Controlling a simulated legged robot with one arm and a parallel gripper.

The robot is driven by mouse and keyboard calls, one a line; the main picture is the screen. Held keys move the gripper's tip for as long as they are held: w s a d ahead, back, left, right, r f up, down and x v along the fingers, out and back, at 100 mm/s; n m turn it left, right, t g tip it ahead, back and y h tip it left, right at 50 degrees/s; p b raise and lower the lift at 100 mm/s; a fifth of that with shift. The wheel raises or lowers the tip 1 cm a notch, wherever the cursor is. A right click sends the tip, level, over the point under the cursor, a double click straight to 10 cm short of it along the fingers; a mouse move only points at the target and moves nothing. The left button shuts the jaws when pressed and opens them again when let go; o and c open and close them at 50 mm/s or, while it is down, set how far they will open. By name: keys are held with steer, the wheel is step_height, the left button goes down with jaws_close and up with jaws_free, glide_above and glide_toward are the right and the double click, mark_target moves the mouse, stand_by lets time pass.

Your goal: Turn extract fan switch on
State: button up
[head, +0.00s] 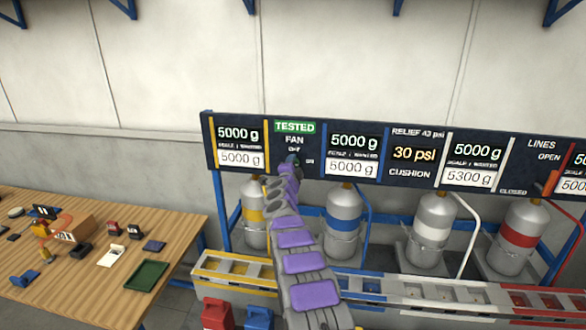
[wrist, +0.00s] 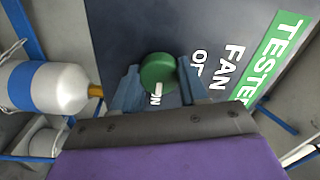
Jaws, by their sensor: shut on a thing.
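The fan switch is a round green knob (wrist: 157,70) on the dark panel, close up in the wrist view. The two blue-grey fingers of my gripper (wrist: 158,84) stand on either side of it and are shut on it. A white mark shows at the knob's lower edge, towards a partly hidden label that ends in N. The FAN and OFF lettering (wrist: 199,68) is to the right of the knob. In the head view my gripper (head: 292,161) is at the panel under the FAN label (head: 294,140), and my arm hides much of the knob.
The panel also carries scale displays (head: 240,134), a pressure display (head: 414,154) and a red lever (head: 549,182). Several banded cylinders (head: 343,222) stand below it. A wooden table (head: 188,222) with small items is at the left.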

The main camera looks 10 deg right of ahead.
steer(key=shift+r+m, duration=0.15)
steer(key=shift+m, duration=0.15)
steer(key=o, duration=1.1)
steer(key=shift+w+f, duration=0.15)
steer(key=shift+f, duration=0.05)
steer(key=shift+c, duration=0.2)
steer(key=b+v, duration=0.6)
steer(key=v, duration=1.1)
steer(key=shift+s+a, duration=0.15)
steer(key=shift+s, duration=0.05)
